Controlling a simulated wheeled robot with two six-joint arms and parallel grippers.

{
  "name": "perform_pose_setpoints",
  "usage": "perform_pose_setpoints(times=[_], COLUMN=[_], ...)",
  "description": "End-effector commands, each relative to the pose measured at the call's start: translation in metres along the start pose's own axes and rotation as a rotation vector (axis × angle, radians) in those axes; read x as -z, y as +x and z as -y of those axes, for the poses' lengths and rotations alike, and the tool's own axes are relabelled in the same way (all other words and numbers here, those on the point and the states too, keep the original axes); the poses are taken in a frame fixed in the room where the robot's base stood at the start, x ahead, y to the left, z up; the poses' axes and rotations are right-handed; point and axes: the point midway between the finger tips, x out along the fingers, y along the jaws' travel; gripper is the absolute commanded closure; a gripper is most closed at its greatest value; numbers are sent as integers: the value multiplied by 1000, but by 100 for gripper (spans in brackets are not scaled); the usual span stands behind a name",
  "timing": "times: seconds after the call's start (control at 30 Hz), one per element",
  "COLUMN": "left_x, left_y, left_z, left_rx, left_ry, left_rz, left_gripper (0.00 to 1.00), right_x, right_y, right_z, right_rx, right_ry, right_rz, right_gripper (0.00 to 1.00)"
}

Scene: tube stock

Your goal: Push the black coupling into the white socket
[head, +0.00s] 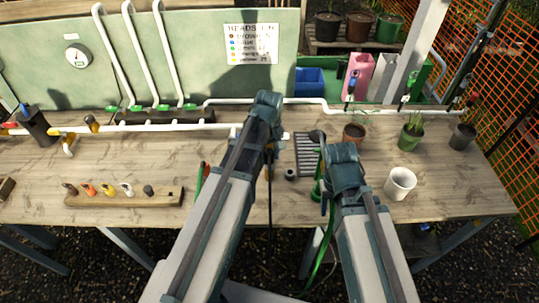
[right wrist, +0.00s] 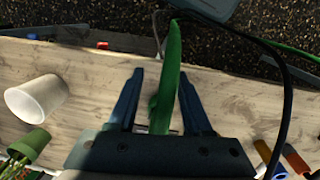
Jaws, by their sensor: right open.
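A small black fitting (head: 148,190) stands at the right part of a wooden strip; a dark grey ring-shaped piece (head: 290,173) lies by the slotted grate. I cannot tell which is the coupling. A white fitting (head: 127,189) stands on the strip beside the black one; whether it is the socket is unclear. My right gripper (head: 324,192) is over the table's front part, right of the ring. In the right wrist view my right gripper (right wrist: 160,92) is open, with a green elongated thing (right wrist: 171,70) between its fingers. My left gripper is mostly hidden behind its own arm.
A white cup (head: 400,183) and potted plants (head: 411,137) stand on the right. White pipes (head: 180,129) run along the table's back. The wooden strip (head: 85,199) also holds orange and yellow fittings. A slotted grate (head: 305,150) lies between my arms.

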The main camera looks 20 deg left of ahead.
Motion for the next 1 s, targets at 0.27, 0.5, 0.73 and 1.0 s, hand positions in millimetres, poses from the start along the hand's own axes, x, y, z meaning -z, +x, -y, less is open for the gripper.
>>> perform_pose_setpoints(times=[0.27, 0.5, 0.73, 1.0], left_x=[0, 1, 1, 0], left_y=[0, -3, -19, -56], left_z=[0, 0, 0, 0], left_rx=[-1, -1, -1, -1], left_ry=[0, 0, 0, 0], left_rz=[-1, -2, -2, -2], left_gripper=[21, 21, 21, 21], right_x=[0, 0, -1, -3], right_y=[0, -3, -19, -56], right_z=[0, 0, -2, -5], right_rx=[0, 0, 0, 0], right_ry=[0, 1, 1, 1], right_rz=[0, 0, 0, 0], right_gripper=[50, 50, 50, 50])
